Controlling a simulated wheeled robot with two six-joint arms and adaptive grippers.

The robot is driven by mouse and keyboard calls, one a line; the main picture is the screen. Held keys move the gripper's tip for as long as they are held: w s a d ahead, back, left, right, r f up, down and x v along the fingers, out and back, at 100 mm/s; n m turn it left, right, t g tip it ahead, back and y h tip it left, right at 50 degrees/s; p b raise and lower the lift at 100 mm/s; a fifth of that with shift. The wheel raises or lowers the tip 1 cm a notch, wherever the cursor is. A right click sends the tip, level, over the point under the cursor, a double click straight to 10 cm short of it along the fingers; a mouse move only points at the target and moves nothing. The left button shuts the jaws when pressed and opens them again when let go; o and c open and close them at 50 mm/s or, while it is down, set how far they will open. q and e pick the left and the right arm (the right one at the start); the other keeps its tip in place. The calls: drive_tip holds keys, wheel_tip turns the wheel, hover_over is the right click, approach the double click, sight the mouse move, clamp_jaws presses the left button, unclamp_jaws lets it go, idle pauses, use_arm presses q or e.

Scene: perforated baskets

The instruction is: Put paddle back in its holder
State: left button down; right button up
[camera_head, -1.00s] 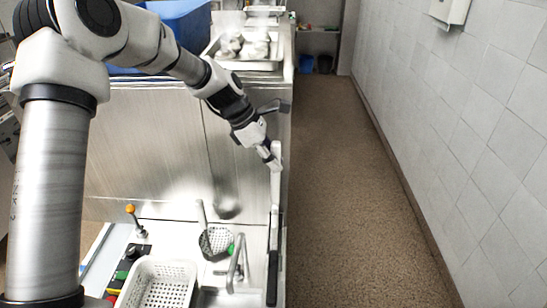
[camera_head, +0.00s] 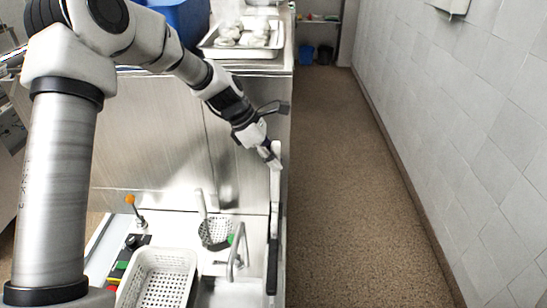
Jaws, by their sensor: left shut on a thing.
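My left gripper (camera_head: 272,157) is in the middle of the camera_head view, at the right edge of the steel counter. It is shut on the upper end of a long, thin paddle (camera_head: 274,200). The paddle is pale at the top and black lower down, and it hangs close to upright. Its lower end reaches toward the bottom of the view, beside the sink area. I cannot make out the holder for certain. My right gripper is not in view.
A white perforated basket (camera_head: 193,261) stands at the bottom. A perforated scoop (camera_head: 214,232) and a curved tap (camera_head: 238,245) are near the paddle. A tray of pale items (camera_head: 207,48) stands at the back. The brown floor (camera_head: 340,200) on the right is clear.

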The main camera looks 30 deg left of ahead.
use_arm(q)
drive_tip(key=shift+f, duration=0.45)
idle(0.3)
drive_tip(key=c, duration=0.9)
unclamp_jaws()
drive_tip(key=shift+r, duration=0.1)
drive_tip(key=v, duration=1.1)
drive_tip(key=shift+a+r, duration=0.2)
drive_tip(key=shift+r, duration=0.15)
drive_tip(key=shift+s, duration=0.1)
